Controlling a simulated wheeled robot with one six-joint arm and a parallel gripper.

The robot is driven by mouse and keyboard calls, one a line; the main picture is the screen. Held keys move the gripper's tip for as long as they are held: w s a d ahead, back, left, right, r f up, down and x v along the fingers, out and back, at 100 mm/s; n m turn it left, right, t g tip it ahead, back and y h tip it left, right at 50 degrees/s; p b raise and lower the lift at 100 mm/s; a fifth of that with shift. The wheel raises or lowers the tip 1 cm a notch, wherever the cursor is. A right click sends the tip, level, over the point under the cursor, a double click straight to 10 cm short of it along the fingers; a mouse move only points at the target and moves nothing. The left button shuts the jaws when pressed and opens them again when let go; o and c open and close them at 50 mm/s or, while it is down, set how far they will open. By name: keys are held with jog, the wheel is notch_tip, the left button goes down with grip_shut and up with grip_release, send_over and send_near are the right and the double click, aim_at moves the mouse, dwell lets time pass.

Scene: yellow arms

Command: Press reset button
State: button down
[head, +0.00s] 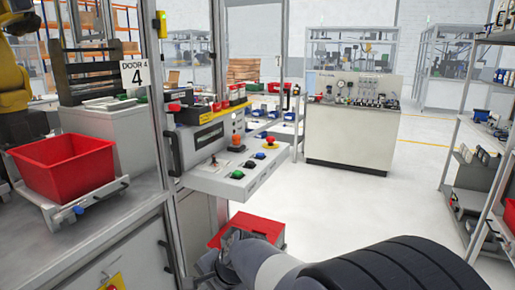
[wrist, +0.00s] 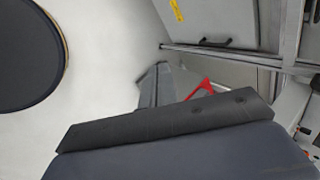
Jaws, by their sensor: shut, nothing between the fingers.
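A grey control panel (head: 225,186) juts from the machine left of centre in the head view. The labels are too small to read, so I cannot tell which one is reset. My gripper shows as dark grey parts in the wrist view (wrist: 157,85); it is shut and empty. In the head view my arm reaches low, below and apart from the panel.
A red bin (head: 262,232) stands below the panel, partly behind my arm. Another red bin (head: 66,166) rests on a holder at left. The machine's frame post (head: 160,120) rises beside the panel. A white bench (head: 350,137) stands behind; the floor (head: 340,205) between is clear.

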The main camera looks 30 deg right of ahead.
jog(key=w+r+m+y+p, duration=0.1)
jog(key=w+r+m+p, duration=0.2)
jog(key=r+p, duration=0.4)
jog(key=w+d+r+m+t+y+p, duration=0.1)
jog(key=r+p, duration=0.6)
jog(key=r, duration=0.7)
jog(key=w+m, duration=0.1)
jog(key=w, duration=0.1)
jog(key=shift+w+r+m, duration=0.3)
jog(key=shift+r+m, duration=0.1)
jog(key=shift+d, duration=0.15)
